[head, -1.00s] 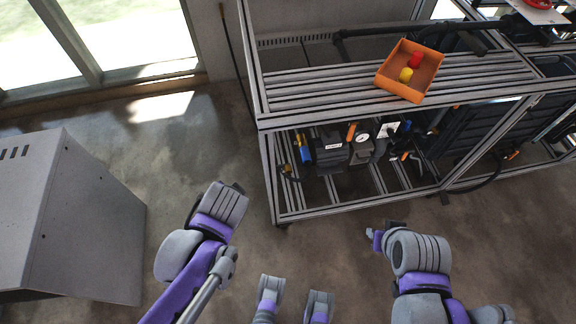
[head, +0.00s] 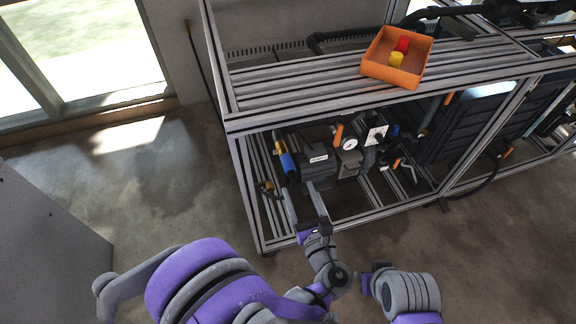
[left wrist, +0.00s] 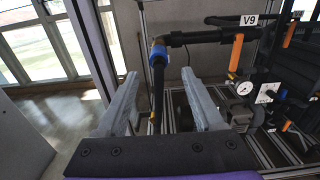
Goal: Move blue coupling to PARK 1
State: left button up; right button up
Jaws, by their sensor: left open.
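The blue coupling (head: 288,163) is a short blue sleeve on the lower level of the metal frame rack, left of a dark pump-like unit. In the left wrist view it (left wrist: 158,55) hangs on an upright black hose below a black pipe, between the fingertips in the picture. My left gripper (head: 304,200) is open and empty, a little below and in front of the coupling in the picture, apparently not touching it. My right gripper (head: 372,274) is low in front of the rack, and its jaws are unclear. No readable PARK 1 label shows.
An orange bin (head: 392,72) with a red and a yellow piece sits on the rack's slatted top (head: 290,88). A gauge (head: 350,144) and a white plate (head: 376,135) stand right of the coupling. A V9 tag (left wrist: 249,20) shows on the pipework.

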aim_at(291, 172)
pick_arm(q)
jog(key=x, duration=0.9)
jog(key=shift+w+a+p, duration=0.2)
jog(key=shift+w+p, duration=0.05)
jog(key=shift+p, duration=0.05)
grip_shut()
dwell(0.4)
dwell(1.1)
